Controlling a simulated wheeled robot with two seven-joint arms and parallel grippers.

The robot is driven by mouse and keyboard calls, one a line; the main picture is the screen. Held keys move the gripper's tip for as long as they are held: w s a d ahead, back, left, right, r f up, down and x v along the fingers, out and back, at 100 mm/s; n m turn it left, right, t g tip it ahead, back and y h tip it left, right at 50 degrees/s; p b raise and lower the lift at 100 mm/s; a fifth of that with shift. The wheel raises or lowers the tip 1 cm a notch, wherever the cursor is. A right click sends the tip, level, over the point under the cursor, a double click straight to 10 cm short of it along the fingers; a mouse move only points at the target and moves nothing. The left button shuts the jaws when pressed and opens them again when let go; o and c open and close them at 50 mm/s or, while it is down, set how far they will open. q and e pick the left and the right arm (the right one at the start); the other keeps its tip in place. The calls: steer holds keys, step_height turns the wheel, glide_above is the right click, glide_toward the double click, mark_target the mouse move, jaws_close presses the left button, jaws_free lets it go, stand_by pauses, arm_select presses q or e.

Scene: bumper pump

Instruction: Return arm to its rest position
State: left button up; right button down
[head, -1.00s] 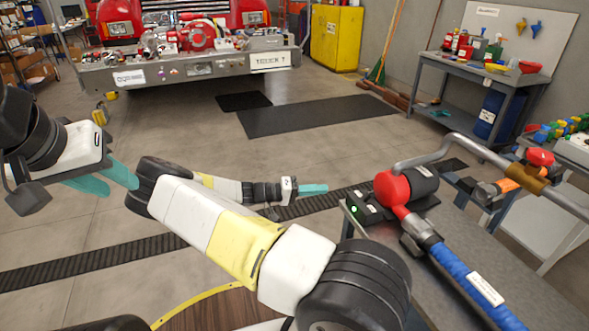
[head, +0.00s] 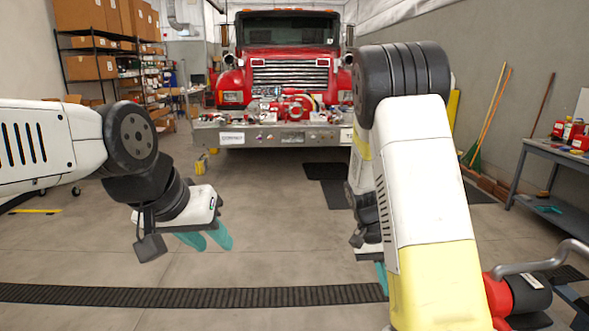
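My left arm comes in from the left, and its gripper (head: 207,239) hangs in free air above the floor. Its two teal fingers point down and right with a gap between them, and nothing is between them. My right arm, white and yellow, is raised and bent on the right side of the view. Its gripper (head: 381,278) shows only in part beside the forearm, with a bit of teal fingertip pointing down. The forearm hides the rest, so its opening cannot be made out.
A red truck (head: 290,45) with a wide metal bumper (head: 235,137) carrying a red pump (head: 292,106) stands ahead. A workbench (head: 545,152) is at right. A red tool with a grey pipe handle (head: 548,262) is at lower right. Open floor (head: 110,255) lies between.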

steer(key=s+a+r+n+t+y, duration=0.2)
steer(key=s+a+r+t, duration=0.1)
steer(key=r, duration=0.4)
steer(key=s+a+r+n+t+y, duration=0.1)
steer(key=s+a+r+n+t, duration=0.1)
steer(key=s+r, duration=0.4)
steer(key=s+a+r+n+t+y, duration=0.2)
steer(key=s+a+r+t, duration=0.1)
steer(key=r, duration=0.7)
steer(key=shift+s+a+t+y, duration=0.35)
steer(key=shift+s+t, duration=0.3)
steer(key=shift+t, duration=0.15)
steer(key=shift+d+r, duration=0.1)
